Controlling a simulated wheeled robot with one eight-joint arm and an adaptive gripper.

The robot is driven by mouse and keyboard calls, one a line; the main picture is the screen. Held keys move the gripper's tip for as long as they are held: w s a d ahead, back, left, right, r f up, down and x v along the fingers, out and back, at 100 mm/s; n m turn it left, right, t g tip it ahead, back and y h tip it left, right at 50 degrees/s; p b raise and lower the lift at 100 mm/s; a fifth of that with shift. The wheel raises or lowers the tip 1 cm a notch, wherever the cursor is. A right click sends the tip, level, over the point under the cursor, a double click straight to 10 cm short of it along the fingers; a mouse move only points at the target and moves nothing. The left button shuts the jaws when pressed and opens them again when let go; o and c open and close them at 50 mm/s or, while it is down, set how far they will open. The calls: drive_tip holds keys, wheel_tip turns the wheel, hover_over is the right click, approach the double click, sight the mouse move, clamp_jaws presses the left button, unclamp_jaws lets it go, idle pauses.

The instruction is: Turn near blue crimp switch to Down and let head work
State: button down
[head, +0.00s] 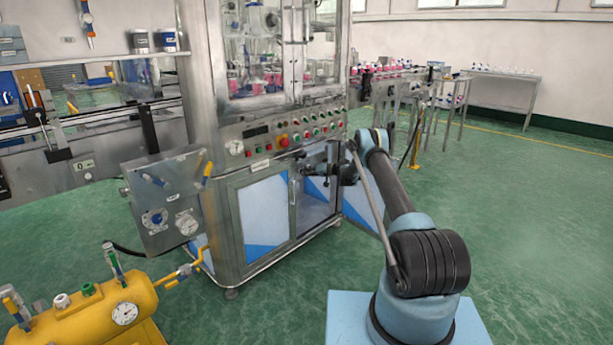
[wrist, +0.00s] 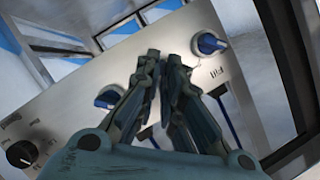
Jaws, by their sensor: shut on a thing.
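In the wrist view, my gripper (wrist: 166,62) is over a pale control panel (wrist: 75,75). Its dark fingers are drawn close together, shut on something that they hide. One blue switch (wrist: 108,97) shows to the left of the fingers, partly covered by them. Another blue switch (wrist: 208,43) shows to the right of the fingertips, on a silver round base. I cannot tell which is the near crimp switch or which way either is set. In the head view, my gripper (head: 328,168) is small and dark at the machine's open lower bay, and the switches are hidden.
A black knob (wrist: 22,153) sits on the panel's left. The machine's control row (head: 283,138) is above my gripper. An open blue-white door (head: 360,205) stands beside my arm. A yellow tank (head: 115,305) is front left. The green floor at right is clear.

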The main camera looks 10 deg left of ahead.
drive_tip(key=shift+m, duration=0.3)
idle(0.4)
drive_tip(key=c, duration=1.7)
unclamp_jaws()
drive_tip(key=shift+f, duration=0.1)
drive_tip(key=shift+d, duration=0.1)
drive_tip(key=v, duration=1.1)
drive_tip(key=shift+s+d, duration=0.15)
drive_tip(key=shift+d, duration=0.25)
